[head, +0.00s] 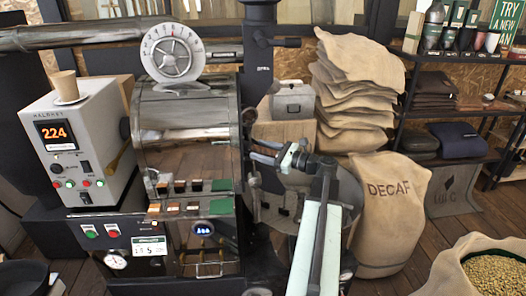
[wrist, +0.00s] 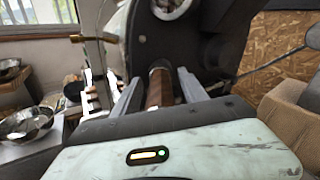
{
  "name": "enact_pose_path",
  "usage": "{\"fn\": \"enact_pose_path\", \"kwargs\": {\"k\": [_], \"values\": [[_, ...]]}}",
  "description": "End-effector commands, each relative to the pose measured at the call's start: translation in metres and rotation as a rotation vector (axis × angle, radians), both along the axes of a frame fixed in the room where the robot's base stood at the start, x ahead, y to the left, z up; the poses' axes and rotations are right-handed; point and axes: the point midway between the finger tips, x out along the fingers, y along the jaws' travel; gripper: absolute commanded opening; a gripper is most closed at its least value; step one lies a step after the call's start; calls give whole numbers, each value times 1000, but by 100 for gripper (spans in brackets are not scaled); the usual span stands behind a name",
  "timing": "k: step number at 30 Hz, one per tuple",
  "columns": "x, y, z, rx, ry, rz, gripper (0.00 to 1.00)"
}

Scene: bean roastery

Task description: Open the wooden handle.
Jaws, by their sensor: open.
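My gripper (head: 262,151) reaches toward the right side of the dark metal roaster (head: 185,125) in the head view. In the wrist view my gripper (wrist: 158,84) is open, with one grey finger on each side of a brown wooden handle (wrist: 159,90). The handle is between the fingers, with a visible gap on its right; whether the left finger touches it I cannot tell. Dark machine parts are right behind the handle. In the head view I cannot make out the handle clearly near my gripper.
A white control box (head: 80,140) showing 224 stands left of the roaster. A round cooling tray (head: 345,190) lies under my arm. A DECAF sack (head: 388,215) and stacked sacks (head: 350,95) stand at the right. Metal bowls (wrist: 25,122) show at the left in the wrist view.

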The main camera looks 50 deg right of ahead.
Motion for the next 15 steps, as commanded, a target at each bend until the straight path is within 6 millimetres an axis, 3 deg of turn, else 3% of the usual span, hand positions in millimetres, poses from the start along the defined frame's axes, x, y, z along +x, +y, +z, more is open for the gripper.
{"fn": "enact_pose_path", "kwargs": {"k": [4,9,10,15], "values": [[-1,0,0,0,0,-1,51],[-1,-1,0,0,0,-1,3],[-1,-1,0,0,0,-1,0],[-1,-1,0,0,0,-1,0]]}}
